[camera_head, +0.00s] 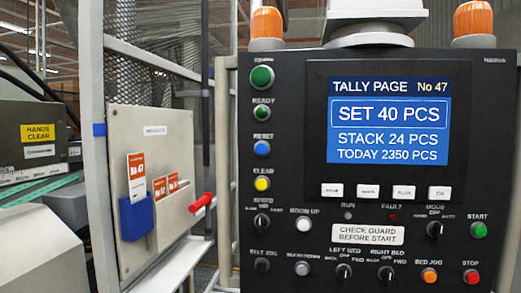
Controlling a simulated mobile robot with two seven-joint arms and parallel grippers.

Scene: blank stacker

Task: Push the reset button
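The blue reset button (262,148) is on the left side of the black control panel (290,100), under a small label reading RESET. It sits below a green button (261,113) labelled READY and above a yellow button (262,184) labelled CLEAR. Nothing covers the reset button. Neither of my grippers shows in the head view.
A lit screen (388,120) shows SET 40 PCS and STACK 24 PCS. More buttons and knobs fill the panel's lower part, including a red STOP button (471,276). A beige board (150,180) with tags and a red handle (202,202) stands left of the panel.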

